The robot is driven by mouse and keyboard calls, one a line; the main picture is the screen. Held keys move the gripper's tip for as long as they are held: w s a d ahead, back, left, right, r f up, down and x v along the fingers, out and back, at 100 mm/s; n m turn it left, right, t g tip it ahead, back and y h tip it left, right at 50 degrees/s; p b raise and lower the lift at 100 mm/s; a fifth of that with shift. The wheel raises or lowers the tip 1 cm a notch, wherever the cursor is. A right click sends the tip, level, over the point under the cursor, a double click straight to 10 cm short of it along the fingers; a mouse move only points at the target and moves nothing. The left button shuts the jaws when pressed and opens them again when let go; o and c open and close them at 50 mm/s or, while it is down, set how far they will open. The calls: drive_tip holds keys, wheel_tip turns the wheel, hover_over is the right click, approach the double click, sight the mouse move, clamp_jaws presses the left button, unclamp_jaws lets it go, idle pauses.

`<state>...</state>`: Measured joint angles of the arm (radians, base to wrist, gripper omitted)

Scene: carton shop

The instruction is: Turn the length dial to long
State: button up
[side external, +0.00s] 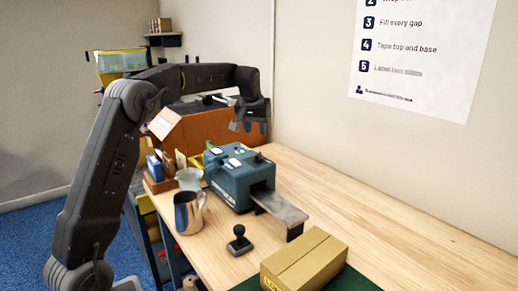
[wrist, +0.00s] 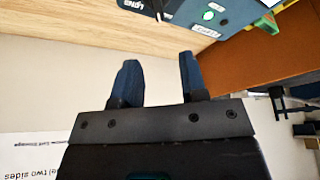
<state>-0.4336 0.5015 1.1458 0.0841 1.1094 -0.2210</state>
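The blue tape machine (side external: 229,184) stands on the wooden bench with white labels and a small dark knob (side external: 259,157) on its top. I cannot tell whether this knob is the length dial, or where the dial points. In the wrist view only part of the machine (wrist: 181,15) shows at the top edge, with a partly cut-off label reading like "LONG". My gripper (side external: 249,127) is above and behind the machine, apart from it. In the wrist view my gripper (wrist: 159,62) has its two fingers spread, with nothing between them.
A metal jug (side external: 188,214), a black-handled stamp (side external: 239,241) and a closed carton (side external: 304,262) stand in front of the machine. A metal chute (side external: 280,207) sticks out at its right. A large brown box (side external: 200,126) is behind. The bench's right side is clear.

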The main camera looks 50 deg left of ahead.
sight(258, 157)
drive_tip(key=x, duration=1)
drive_tip(key=shift+s+d+f, duration=0.1)
drive_tip(key=shift+f, duration=0.05)
clamp_jaws()
